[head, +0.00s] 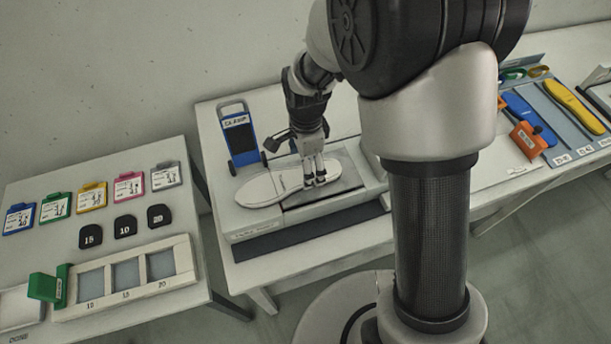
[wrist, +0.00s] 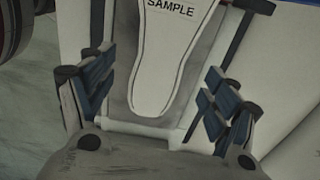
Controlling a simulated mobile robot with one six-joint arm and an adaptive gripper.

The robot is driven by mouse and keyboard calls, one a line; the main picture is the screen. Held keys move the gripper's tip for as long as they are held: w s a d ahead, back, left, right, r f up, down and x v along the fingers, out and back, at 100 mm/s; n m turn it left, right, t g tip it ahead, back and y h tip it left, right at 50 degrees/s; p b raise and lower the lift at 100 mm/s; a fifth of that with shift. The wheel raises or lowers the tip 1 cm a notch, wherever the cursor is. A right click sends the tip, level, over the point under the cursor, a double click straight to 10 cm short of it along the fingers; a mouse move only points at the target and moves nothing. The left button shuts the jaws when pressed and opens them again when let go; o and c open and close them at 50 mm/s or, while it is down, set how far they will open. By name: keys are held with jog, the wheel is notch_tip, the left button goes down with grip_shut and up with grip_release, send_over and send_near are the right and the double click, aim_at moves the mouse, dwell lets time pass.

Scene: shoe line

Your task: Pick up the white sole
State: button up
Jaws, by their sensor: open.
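The white sole (head: 262,190) lies flat on a low pale stand on the middle table in the head view. In the wrist view the sole (wrist: 165,65) bears the word SAMPLE, and its narrower rounded end points toward my gripper. My gripper (head: 315,184) hangs pointing down over the right part of the sole. In the wrist view my gripper (wrist: 155,97) is open, with one blue-padded finger on each side of the sole's end and nothing held. I cannot tell whether the fingertips touch the stand. The fingers hide part of the sole in the head view.
A blue upright holder (head: 240,142) stands close behind the sole. The left table has coloured cards, black numbered pads (head: 125,226), a slotted tray (head: 183,256) and a green block (head: 44,286). At right are a yellow sole (head: 574,104) and an orange piece (head: 527,140).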

notch_tip(320, 180, down, 4)
jog(key=shift+a+r+b, duration=0.1)
jog(key=shift+r+b, duration=0.05)
jog(key=shift+b, duration=0.25)
jog(key=shift+r, duration=0.1)
jog(key=shift+c, duration=0.4)
jog(key=c, duration=1.2)
